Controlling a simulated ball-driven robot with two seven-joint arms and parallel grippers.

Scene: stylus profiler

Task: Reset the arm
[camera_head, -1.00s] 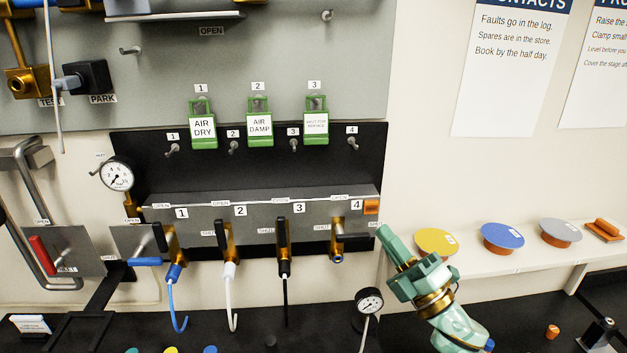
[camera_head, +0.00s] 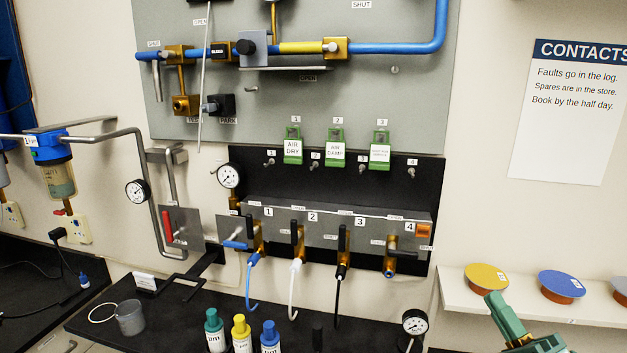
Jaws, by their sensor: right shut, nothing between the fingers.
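My right gripper (camera_head: 497,304) is at the bottom right of the head view, green, with its fingers shut and nothing held. It is in front of the shelf's lower edge, right of the valve manifold and apart from it. Most of my right arm is cut off by the lower edge. My left gripper is not in view. The manifold (camera_head: 330,228) has numbered valves 1 to 4 with blue, white and black hoses hanging from valves 1, 2 and 3. Green tags (camera_head: 335,150) hang above it.
A shelf (camera_head: 455,299) at the right holds yellow (camera_head: 487,278) and blue (camera_head: 562,285) discs. Capped bottles (camera_head: 242,335) stand on the black bench at the front. A gauge (camera_head: 415,322) stands near my right gripper. A grey panel with blue pipe (camera_head: 390,48) is above.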

